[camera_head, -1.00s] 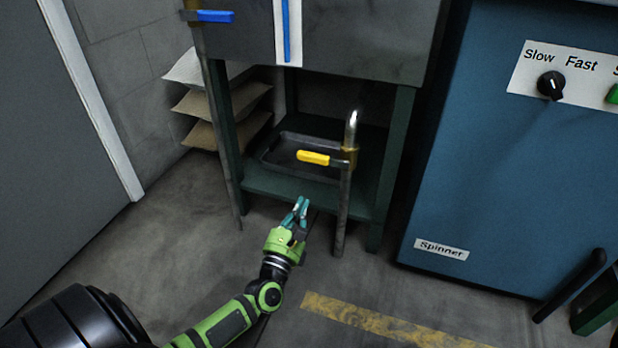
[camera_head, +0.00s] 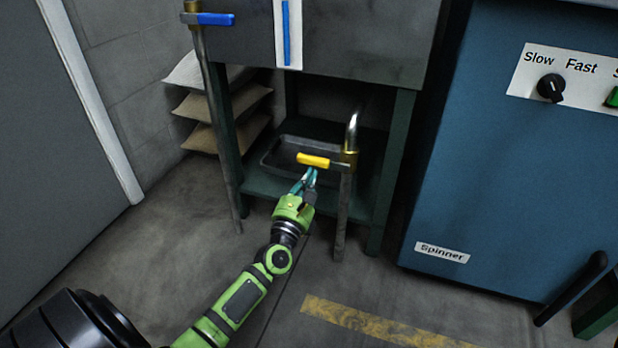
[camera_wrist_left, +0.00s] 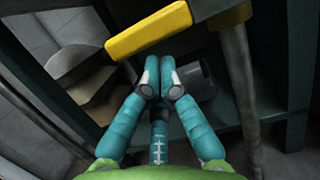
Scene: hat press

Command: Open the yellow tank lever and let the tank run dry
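The yellow tank lever (camera_head: 313,160) sticks out level to the left from a brass valve (camera_head: 349,158) on an upright pipe under the tank (camera_head: 365,45). In the left wrist view the yellow lever (camera_wrist_left: 148,29) crosses the top, just beyond the fingertips. My left gripper (camera_head: 308,175) is just below and in front of the lever, with a small gap between them. In the left wrist view its fingertips (camera_wrist_left: 158,74) are together with nothing visible between them. My right gripper is not in view.
A dark tray (camera_head: 270,155) lies on the stand's lower shelf behind the lever. A blue lever (camera_head: 215,18) is at the tank's upper left. Stacked sacks (camera_head: 208,137) stand at the left, the blue spinner cabinet (camera_head: 500,190) at the right. The floor in front is clear.

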